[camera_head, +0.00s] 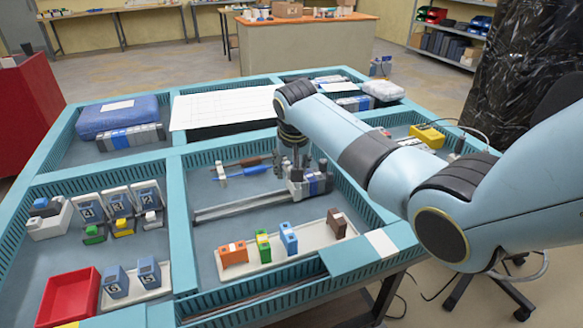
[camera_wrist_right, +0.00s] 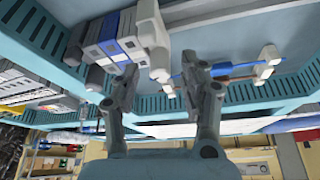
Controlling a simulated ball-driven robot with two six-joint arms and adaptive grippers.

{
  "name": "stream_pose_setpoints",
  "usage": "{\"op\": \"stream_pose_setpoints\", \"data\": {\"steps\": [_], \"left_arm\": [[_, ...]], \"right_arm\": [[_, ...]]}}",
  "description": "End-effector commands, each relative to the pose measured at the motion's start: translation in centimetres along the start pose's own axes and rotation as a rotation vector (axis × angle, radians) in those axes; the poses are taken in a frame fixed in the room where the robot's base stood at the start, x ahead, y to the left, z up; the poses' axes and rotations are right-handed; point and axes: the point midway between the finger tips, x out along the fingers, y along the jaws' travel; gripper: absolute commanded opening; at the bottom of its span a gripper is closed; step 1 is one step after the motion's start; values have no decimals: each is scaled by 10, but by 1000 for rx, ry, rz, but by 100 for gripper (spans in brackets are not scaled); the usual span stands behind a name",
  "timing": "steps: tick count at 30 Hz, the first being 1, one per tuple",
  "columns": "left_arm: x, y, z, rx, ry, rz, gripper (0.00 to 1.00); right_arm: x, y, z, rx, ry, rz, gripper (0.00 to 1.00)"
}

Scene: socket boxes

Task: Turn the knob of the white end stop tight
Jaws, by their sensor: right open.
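A row of grey, white and blue modules (camera_head: 318,184) sits at the right end of a metal rail (camera_head: 240,207) in the middle tray. The white end stop (camera_wrist_right: 151,32) closes the row at its right side in the wrist view, with a rounded knob at its lower end. In the head view it is the pale piece at the row's left end, partly behind the gripper. My right gripper (camera_head: 295,162) points down at that end. In the wrist view its open fingers (camera_wrist_right: 160,68) stand on either side of the knob; contact cannot be told. My left gripper is out of view.
Two screwdrivers (camera_head: 243,171) lie behind the rail, close to the gripper. A white tray (camera_head: 262,258) with coloured blocks stands in front. A red bin (camera_head: 70,295) and socket boxes (camera_head: 118,203) are at left. Blue-green dividers surround the compartment. The rail's left part is bare.

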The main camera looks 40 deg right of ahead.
Motion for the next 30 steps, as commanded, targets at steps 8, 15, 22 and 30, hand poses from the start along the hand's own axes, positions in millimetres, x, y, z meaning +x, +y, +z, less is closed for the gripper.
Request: {"op": "stream_pose_setpoints", "data": {"steps": [8, 15, 22, 30], "left_arm": [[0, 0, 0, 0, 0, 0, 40], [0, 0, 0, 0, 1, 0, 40], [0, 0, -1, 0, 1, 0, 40], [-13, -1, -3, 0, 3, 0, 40]], "right_arm": [[5, 0, -1, 0, 2, -1, 44], [5, 0, 0, 0, 1, -1, 21], [5, 0, 0, 0, 1, -1, 0], [2, -2, -1, 138, -4, 56, 0]]}}
